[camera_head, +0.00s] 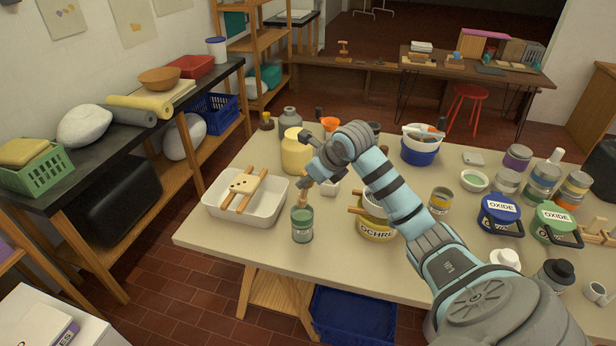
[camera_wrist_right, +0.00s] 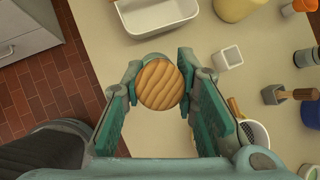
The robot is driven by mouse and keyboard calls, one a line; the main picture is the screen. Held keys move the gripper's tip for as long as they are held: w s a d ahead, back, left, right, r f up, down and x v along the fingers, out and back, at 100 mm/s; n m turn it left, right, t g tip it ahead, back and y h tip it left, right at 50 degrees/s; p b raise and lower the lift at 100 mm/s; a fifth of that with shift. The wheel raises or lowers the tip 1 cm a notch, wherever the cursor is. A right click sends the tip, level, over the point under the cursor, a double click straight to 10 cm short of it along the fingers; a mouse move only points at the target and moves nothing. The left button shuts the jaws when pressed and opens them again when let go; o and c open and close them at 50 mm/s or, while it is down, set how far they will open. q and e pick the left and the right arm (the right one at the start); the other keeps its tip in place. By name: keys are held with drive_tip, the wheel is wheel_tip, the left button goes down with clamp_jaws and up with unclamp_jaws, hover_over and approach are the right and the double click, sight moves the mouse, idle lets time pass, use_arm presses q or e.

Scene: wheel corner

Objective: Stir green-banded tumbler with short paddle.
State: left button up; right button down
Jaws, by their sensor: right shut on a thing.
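The green-banded tumbler (camera_head: 302,225) stands upright near the table's front edge, between the white tray and the ochre tub. My right gripper (camera_head: 307,181) is above it, shut on a wooden tool that I take to be the short paddle (camera_head: 303,199). The paddle points down at the tumbler's mouth; its lower end seems to be at or inside the rim, but I cannot tell how deep. My left gripper is not in view.
The white tray (camera_head: 215,200) with a board across it is left of the tumbler. The ochre tub (camera_head: 376,230) is close on the right, with a sieve above it. A yellow jar (camera_head: 296,152) and a small white pot (camera_head: 331,187) stand behind. Several tins crowd the table's right side.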

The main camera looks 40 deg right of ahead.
wheel_tip(320, 180, up, 5)
drive_tip(key=p, duration=0.4)
drive_tip(key=shift+f, duration=0.3)
